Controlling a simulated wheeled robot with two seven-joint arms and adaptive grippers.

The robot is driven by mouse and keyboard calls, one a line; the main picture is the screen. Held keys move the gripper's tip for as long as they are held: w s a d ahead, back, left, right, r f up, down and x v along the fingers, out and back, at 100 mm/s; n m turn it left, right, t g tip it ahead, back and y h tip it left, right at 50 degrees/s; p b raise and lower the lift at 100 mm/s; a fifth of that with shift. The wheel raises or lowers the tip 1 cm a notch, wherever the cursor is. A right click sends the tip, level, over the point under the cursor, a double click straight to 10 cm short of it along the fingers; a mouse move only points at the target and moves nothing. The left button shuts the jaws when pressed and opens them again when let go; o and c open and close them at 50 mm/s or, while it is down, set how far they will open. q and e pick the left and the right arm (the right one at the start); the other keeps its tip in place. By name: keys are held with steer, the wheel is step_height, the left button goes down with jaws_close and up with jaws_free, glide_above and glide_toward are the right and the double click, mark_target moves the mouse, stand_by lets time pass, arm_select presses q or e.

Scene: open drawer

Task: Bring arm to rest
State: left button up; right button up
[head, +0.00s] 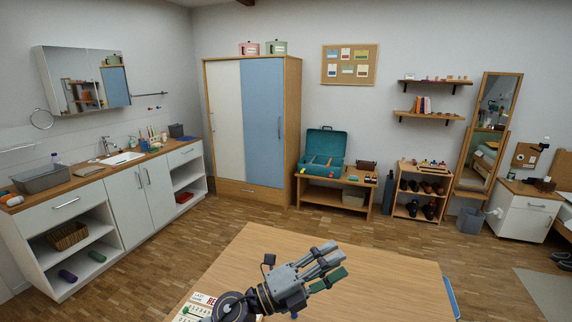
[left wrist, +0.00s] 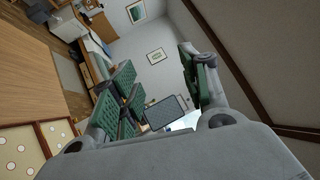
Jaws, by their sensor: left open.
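My left gripper (head: 328,266) is over the front part of the wooden table (head: 265,248) in the head view. Its grey fingers with green pads point to the right, and nothing shows between them. In the left wrist view the fingers of my left gripper (left wrist: 165,90) are spread apart, with only the room behind them. My right gripper is in neither view. A white printed card or calendar (head: 193,307) lies on the table by my left wrist, partly hidden by it.
A white counter (head: 95,207) with a sink runs along the left wall. A wardrobe (head: 258,120) stands at the back, beside a low bench (head: 325,195) with a teal case (head: 322,148). A shoe rack (head: 420,190) and mirror (head: 485,140) are at the right. The table's right part is clear.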

arm_select(q)
steer(key=w+a+f+n+t+y, duration=0.2)
steer(key=w+a+n+t+y, duration=0.3)
steer(key=a+n+y, duration=0.5)
steer(key=w+a+f+n+t+y, duration=0.25)
steer(key=a+n+t+y, duration=0.45)
steer(key=n, duration=0.5)
steer(key=s+a+f+n+g+y, duration=0.35)
steer(key=a+f+n+g, duration=0.25)
steer(key=a+f, duration=0.5)
steer(key=s+a+f+n+g, duration=0.2)
steer(key=s+f+g, duration=0.3)
steer(key=s+f, duration=0.4)
steer(key=s+a+f+n+g, duration=0.15)
steer(key=s+f+g, duration=0.4)
steer(key=s, duration=0.55)
steer(key=s+f, duration=0.3)
steer(key=f, duration=3.1)
steer(key=s+a+f+g, duration=0.1)
steer(key=s+a+f, duration=0.1)
steer(key=s+f, duration=0.7)
steer(key=s+a+f+g, duration=0.1)
steer(key=s+a+f, duration=0.1)
steer(key=s+f, duration=0.8)
steer(key=s+m, duration=0.1)
steer(key=s, duration=0.2)
steer(key=shift+a+h, duration=0.35)
steer(key=shift+a, duration=0.05)
